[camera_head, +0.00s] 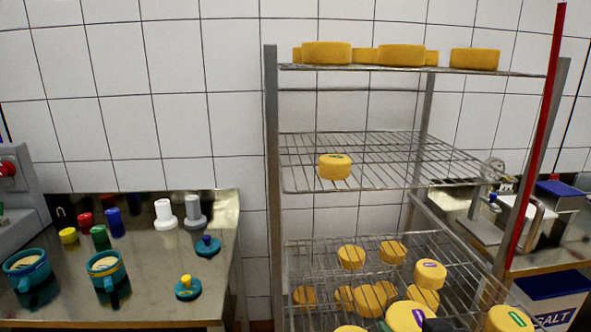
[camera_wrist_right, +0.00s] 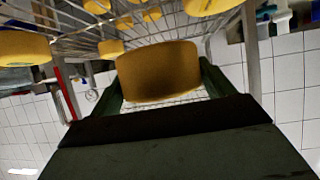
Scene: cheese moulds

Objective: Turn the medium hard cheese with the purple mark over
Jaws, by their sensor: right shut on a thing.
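The cheese with the purple mark (camera_head: 409,315) is a yellow round at the bottom edge of the head view, mark facing up. Dark finger parts of my right gripper (camera_head: 412,324) show on both sides of it. In the right wrist view my right gripper (camera_wrist_right: 160,84) is shut on this cheese (camera_wrist_right: 158,72), one dark green finger at each side. That view shows its plain yellow-brown rind; the mark is not visible there. My left gripper is not in view.
The middle shelf (camera_head: 400,150) holds one cheese (camera_head: 335,166) and has free room. A red post (camera_head: 538,130) stands at right. A steel table (camera_head: 150,285) with mugs and weights is left.

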